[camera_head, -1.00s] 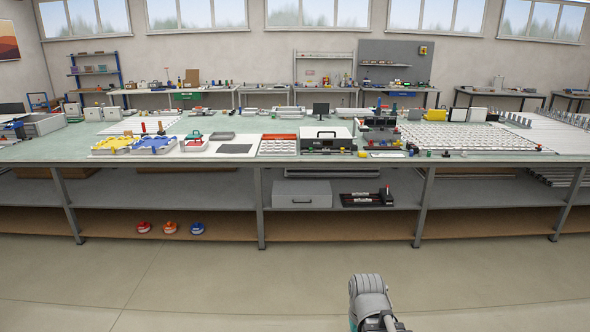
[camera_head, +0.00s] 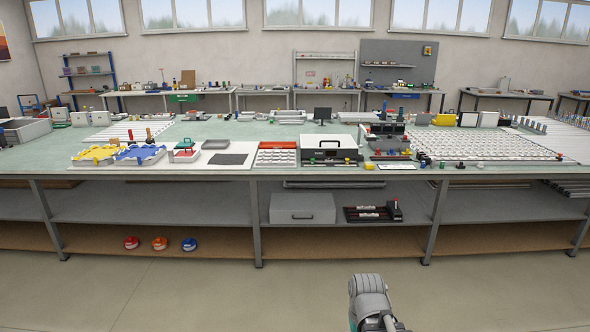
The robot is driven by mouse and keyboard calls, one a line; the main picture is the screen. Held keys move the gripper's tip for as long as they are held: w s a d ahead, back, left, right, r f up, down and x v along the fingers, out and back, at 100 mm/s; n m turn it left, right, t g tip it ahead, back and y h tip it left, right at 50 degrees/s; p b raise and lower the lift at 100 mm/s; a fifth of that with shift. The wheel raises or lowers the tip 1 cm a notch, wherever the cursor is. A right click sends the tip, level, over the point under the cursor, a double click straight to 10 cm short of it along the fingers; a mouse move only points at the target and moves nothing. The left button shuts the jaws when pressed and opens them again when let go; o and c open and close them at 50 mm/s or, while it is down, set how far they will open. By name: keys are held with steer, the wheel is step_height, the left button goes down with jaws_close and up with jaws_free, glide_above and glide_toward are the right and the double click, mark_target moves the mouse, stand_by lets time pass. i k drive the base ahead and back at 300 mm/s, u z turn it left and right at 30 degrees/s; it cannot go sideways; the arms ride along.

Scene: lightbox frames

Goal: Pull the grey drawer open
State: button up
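The grey drawer (camera_head: 302,209) is a light grey box with a dark bar handle on its front. It sits on the bench's middle shelf, right of the centre leg, and looks closed. My arm shows at the bottom of the picture, right of centre, over the floor in front of the bench. I cannot make out the fingertips of my gripper, so whether it is open or shut does not show. The arm is well apart from the drawer.
A black rack (camera_head: 371,213) stands right beside the drawer on the shelf (camera_head: 150,207). Bench legs (camera_head: 256,222) stand either side. Red, orange and blue round items (camera_head: 160,244) lie on the lower shelf. The benchtop (camera_head: 225,132) is crowded. The floor (camera_head: 200,296) in front is clear.

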mark_target(277, 216)
steer(key=z, duration=0.05)
steer(key=i, duration=1.15)
steer(key=u, duration=1.4)
steer(key=i, duration=2.1)
steer(key=z, duration=0.1)
